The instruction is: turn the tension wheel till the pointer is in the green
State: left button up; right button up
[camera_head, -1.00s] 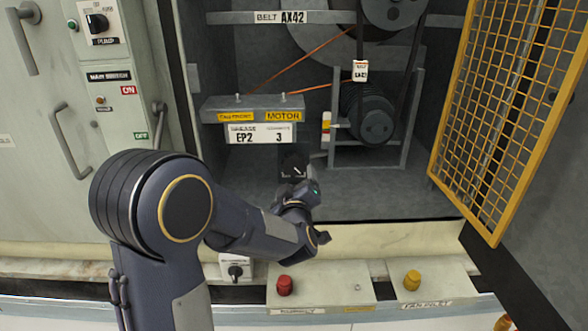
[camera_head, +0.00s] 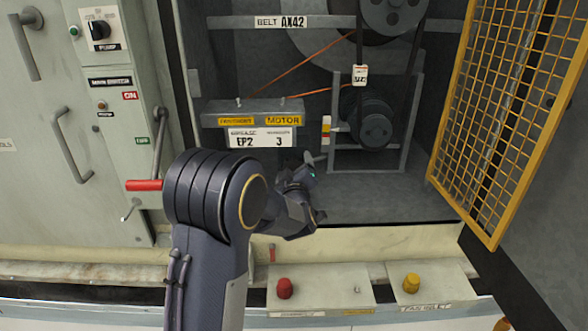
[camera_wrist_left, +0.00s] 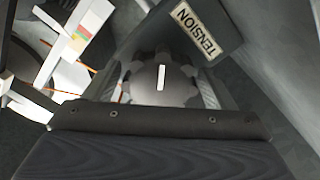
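The tension wheel (camera_wrist_left: 160,84) is a grey knobbed disc with a white mark, under a TENSION label (camera_wrist_left: 197,30) in the left wrist view. My left gripper (camera_wrist_left: 160,92) has its fingers apart, one on each side of the wheel; I cannot tell whether they touch it. In the head view the left gripper (camera_head: 314,161) is inside the cabinet, below and left of the tension gauge (camera_head: 326,130), and the wheel is hidden there. The gauge's coloured strip (camera_wrist_left: 88,32) shows red, green and pale bands in the wrist view; the pointer's exact reading is unclear. My right gripper is out of view.
The motor and pulleys (camera_head: 372,130) stand to the right of the gripper. A yellow mesh door (camera_head: 500,110) is open at the right. A red button (camera_head: 284,288) and a yellow one (camera_head: 411,281) are on boxes at the front. A red-handled lever (camera_head: 144,185) sticks out at the left.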

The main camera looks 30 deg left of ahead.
pick_arm(q)
jog(key=c, duration=1)
jog(key=shift+o, duration=0.2)
jog(key=shift+m, duration=0.3)
jog(key=m+p, duration=0.1)
jog(key=m, duration=0.3)
jog(key=shift+m, duration=0.3)
jog(key=m+p, duration=0.1)
jog(key=m, duration=0.3)
jog(key=shift+r+m, duration=0.1)
jog(key=shift+m, duration=0.2)
jog(key=m+p, duration=0.2)
jog(key=m, duration=0.3)
jog(key=m+p, duration=0.2)
jog(key=m, duration=0.3)
jog(key=shift+m, duration=0.4)
